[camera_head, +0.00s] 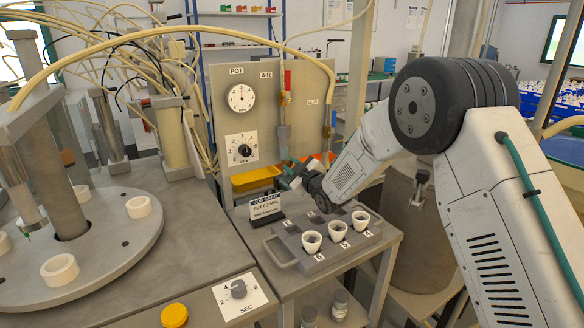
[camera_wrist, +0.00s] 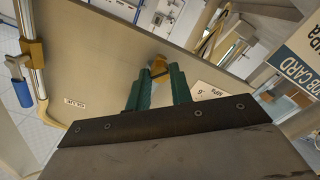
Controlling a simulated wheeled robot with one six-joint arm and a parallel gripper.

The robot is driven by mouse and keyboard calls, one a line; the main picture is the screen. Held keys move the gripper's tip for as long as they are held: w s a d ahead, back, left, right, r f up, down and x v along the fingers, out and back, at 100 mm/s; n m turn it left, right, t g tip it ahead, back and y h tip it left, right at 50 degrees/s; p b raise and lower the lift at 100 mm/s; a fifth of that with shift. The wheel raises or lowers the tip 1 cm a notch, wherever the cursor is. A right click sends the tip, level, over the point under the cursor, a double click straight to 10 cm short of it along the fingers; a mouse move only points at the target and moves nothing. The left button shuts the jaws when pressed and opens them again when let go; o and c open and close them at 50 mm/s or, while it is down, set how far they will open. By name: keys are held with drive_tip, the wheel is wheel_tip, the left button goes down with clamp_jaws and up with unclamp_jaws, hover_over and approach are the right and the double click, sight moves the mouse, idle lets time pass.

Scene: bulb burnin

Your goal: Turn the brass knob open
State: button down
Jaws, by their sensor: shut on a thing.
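The brass knob (camera_wrist: 158,66) shows in the wrist view as a small yellow-brown piece on the grey panel. My gripper (camera_wrist: 158,78) has its two green fingers on either side of it, shut on it. The fingers hide part of the knob, so I cannot tell how far it is turned. In the head view my gripper (camera_head: 288,174) is at the lower part of the grey panel (camera_head: 210,75), and the knob is hidden there.
The panel carries a POT gauge (camera_head: 241,97) and a black dial knob (camera_head: 244,150). A job card (camera_head: 266,206) and a grey tray (camera_head: 285,247) with white cups stand below my arm. A yellow bin (camera_head: 256,179) is close to my gripper's left.

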drive_tip(key=n, duration=0.4)
drive_tip(key=shift+f+n, duration=0.15)
drive_tip(key=shift+n, duration=0.15)
drive_tip(key=shift+s+n, duration=0.1)
drive_tip(key=shift+n, duration=1.8)
drive_tip(key=c, duration=1.3)
unclamp_jaws()
drive_tip(key=shift+o, duration=0.2)
drive_tip(key=v, duration=0.7)
drive_tip(key=shift+s+d, duration=0.25)
drive_tip(key=shift+s, duration=0.1)
